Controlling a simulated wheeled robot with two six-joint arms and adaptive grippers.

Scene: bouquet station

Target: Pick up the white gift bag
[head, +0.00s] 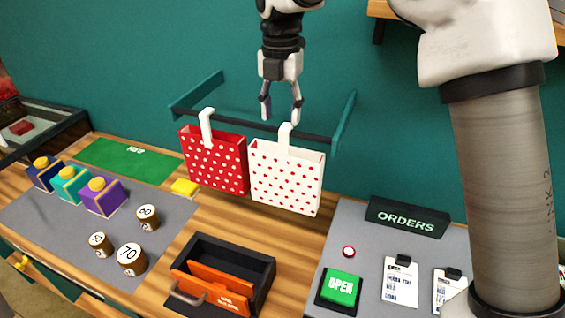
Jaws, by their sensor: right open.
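The white gift bag (287,178) with red dots hangs by its white handle from a dark bar (318,136) on a teal bracket at the wall. My right gripper (281,113) points down just above the bag's handle, its fingers open and empty. The fingertips look close to the top of the handle; whether they touch or stand around it I cannot tell. My left gripper is not in view.
A red dotted bag (213,160) hangs directly left of the white one. Below are a dark box with an orange tray (217,292), a grey mat with an ORDERS sign (407,217) and an OPEN button (341,287). Several wooden weights (131,259) and colored boxes stand at left.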

